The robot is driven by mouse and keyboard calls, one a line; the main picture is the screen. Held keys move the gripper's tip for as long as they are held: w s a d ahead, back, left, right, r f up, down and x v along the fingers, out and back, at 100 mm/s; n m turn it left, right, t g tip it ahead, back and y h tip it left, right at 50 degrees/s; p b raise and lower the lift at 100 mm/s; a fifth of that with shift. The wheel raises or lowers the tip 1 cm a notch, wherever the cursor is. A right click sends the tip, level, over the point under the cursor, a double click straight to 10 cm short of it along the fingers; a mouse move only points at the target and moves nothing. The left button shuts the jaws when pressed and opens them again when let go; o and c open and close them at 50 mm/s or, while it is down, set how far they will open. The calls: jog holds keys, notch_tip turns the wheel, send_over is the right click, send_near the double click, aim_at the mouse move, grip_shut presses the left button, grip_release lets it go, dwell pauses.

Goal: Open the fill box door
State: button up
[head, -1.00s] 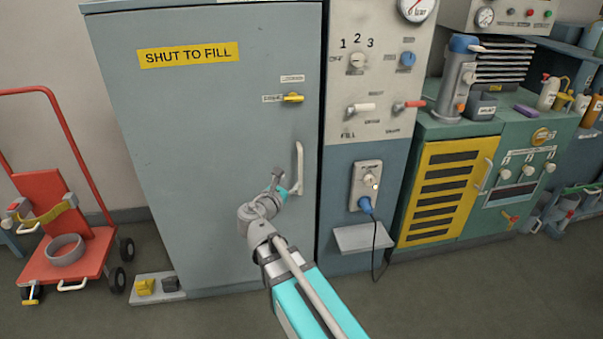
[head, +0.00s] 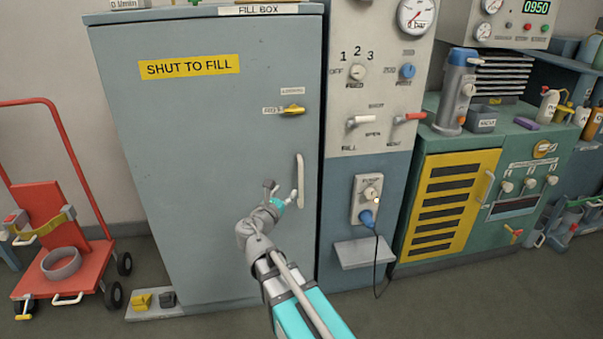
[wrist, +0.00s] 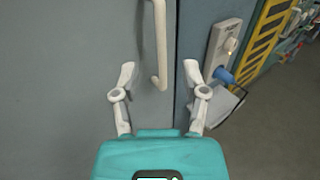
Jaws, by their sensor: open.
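The fill box door (head: 200,150) is a large grey-blue panel with a yellow "SHUT TO FILL" label. It looks shut. Its pale vertical handle (head: 300,181) is at the right edge, and a small yellow latch knob (head: 292,110) sits above it, lying roughly level. My gripper (head: 281,190) is at the lower part of the handle. In the wrist view my gripper (wrist: 160,75) is open, and the handle (wrist: 160,45) appears between its two fingers, apart from both. The handle's depth relative to the fingertips is hard to tell.
A control panel (head: 380,80) with knobs, levers and a gauge stands right of the door. Below it are a socket (head: 368,199) with a blue plug and a small shelf (head: 364,252). A red hand cart (head: 65,240) stands at left.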

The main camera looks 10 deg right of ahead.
aim_at(300, 173)
jog(key=x, duration=1.2)
jog(key=shift+w+d, duration=0.1)
jog(key=shift+c, duration=0.2)
grip_shut()
